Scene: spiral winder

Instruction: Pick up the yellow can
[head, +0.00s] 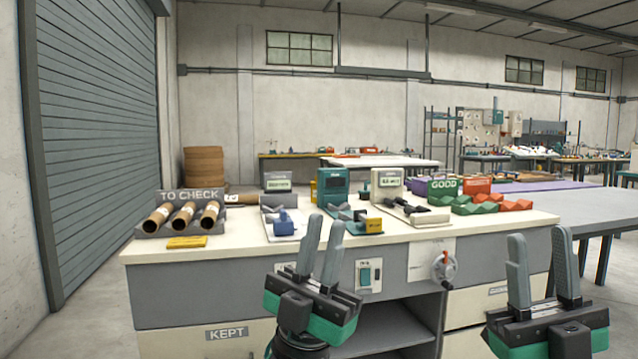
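A small yellow object (313,190) shows at the back of the workbench, mostly hidden behind the teal display device (332,186); it may be the yellow can, but I cannot make out its shape. My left gripper (326,222) is in front of the bench, fingers pointing up, with a visible gap and nothing between them. My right gripper (540,250) is further right, also in front of the bench, fingers wide apart and empty. Both grippers are well apart from the yellow object.
The cream bench top (240,262) holds a "TO CHECK" rack (190,195) with cardboard tubes, a flat yellow block (187,242), instruments, and green (474,207) and orange (512,204) trays. A crank wheel (444,266) juts from the bench front. A grey table (590,212) stands at right.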

